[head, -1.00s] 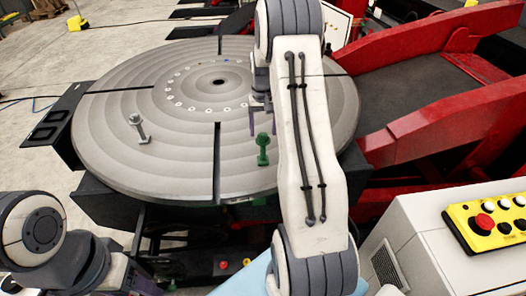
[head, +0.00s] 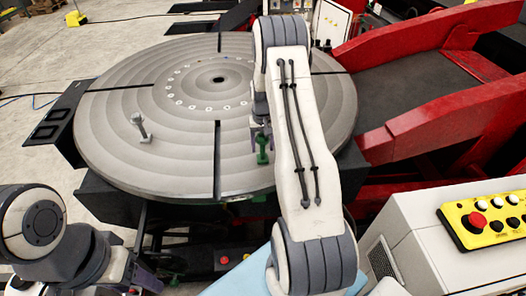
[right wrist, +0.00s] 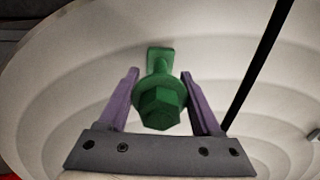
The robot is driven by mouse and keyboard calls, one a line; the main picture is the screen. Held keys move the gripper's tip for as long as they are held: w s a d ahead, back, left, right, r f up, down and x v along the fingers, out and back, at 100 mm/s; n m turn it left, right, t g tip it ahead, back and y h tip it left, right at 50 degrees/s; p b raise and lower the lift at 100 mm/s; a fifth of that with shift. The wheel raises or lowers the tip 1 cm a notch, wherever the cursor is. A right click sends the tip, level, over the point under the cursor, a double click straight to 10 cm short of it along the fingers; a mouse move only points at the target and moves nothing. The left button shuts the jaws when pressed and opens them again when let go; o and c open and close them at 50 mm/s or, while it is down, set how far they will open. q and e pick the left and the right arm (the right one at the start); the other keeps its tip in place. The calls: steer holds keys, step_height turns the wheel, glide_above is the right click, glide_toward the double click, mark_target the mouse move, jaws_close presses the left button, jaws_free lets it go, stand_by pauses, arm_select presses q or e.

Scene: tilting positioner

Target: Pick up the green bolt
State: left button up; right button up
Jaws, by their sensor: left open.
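The green bolt (head: 262,148) stands on the round grey turntable (head: 120,165), near its front right part. My right gripper (head: 261,140) has come down at the bolt from behind, partly hidden by my own arm. In the right wrist view, the hexagonal green bolt head (right wrist: 160,106) lies between the two purple fingers of the right gripper (right wrist: 160,75). The fingers are apart, one on each side, with a gap to the bolt's narrower part. My left gripper (head: 146,281) is open and low at the bottom left, away from the turntable.
A grey bolt (head: 140,127) stands on the left part of the turntable. Dark slots cut across the plate. A red frame (head: 430,130) rises at the right. A yellow control box (head: 487,220) with a red button sits on a white cabinet at the lower right.

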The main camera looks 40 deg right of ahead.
jaws_close()
steer(key=shift+r, duration=0.1)
